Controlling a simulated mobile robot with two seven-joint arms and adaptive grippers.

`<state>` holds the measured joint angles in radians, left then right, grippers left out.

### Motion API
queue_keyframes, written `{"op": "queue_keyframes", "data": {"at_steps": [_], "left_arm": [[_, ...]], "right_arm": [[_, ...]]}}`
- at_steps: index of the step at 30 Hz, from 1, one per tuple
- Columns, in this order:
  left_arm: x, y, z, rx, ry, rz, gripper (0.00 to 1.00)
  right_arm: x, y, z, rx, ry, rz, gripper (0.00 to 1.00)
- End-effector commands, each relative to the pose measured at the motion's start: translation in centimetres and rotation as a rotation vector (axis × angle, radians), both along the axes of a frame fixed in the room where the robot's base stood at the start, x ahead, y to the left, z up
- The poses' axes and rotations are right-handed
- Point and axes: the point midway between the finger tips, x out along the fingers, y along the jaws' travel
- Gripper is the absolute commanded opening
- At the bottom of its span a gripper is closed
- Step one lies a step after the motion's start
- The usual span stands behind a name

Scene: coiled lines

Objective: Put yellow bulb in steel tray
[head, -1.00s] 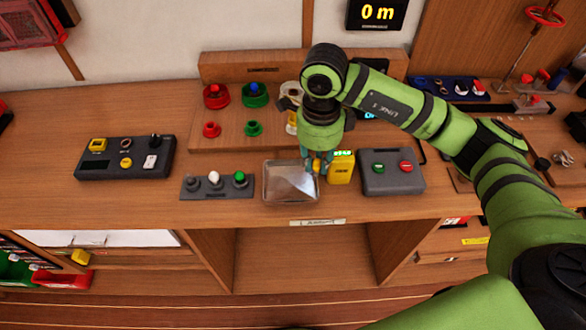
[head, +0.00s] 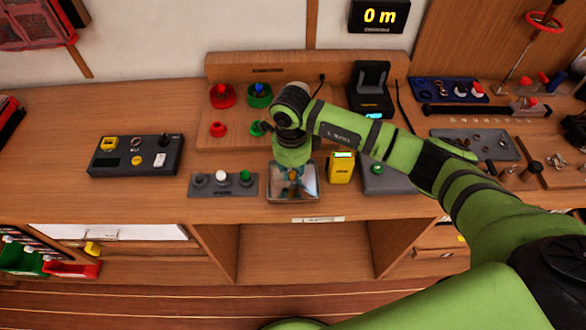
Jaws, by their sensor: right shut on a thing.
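The steel tray (head: 312,193) sits near the front edge of the bench, left of a yellow meter. My right gripper (head: 292,186) points down over the tray and is shut on the yellow bulb. The bulb is small and mostly hidden between the fingers; a little yellow shows at the fingertips. I cannot tell whether it touches the tray floor. My left gripper is not in view.
A grey bulb strip (head: 222,192) with white and green bulbs stands close left of the tray. The yellow meter (head: 341,168) and a grey button box (head: 385,184) stand right. A black panel (head: 135,163) lies farther left. Bare bench lies between.

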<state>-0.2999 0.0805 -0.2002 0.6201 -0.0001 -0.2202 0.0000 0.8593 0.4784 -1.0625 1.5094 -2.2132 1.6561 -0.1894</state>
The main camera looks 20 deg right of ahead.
Motion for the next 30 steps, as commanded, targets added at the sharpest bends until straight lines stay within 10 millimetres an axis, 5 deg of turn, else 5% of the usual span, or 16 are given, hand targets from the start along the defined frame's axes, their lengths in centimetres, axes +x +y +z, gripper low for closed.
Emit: {"op": "queue_keyframes", "data": {"at_steps": [4, 6, 20, 30], "left_arm": [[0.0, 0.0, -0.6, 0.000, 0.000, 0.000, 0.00], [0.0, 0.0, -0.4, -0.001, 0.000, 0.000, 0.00], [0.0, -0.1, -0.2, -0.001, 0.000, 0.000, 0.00], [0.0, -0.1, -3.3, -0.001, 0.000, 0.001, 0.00]], "right_arm": [[0.0, 0.0, -0.5, -0.001, -0.001, -0.001, 0.09], [0.0, 0.0, -0.3, 0.000, 0.000, -0.001, 0.47], [0.1, 0.0, 0.4, 0.001, -0.003, 0.000, 0.47], [0.1, 0.1, 7.0, 0.000, -0.007, 0.001, 0.47]]}}
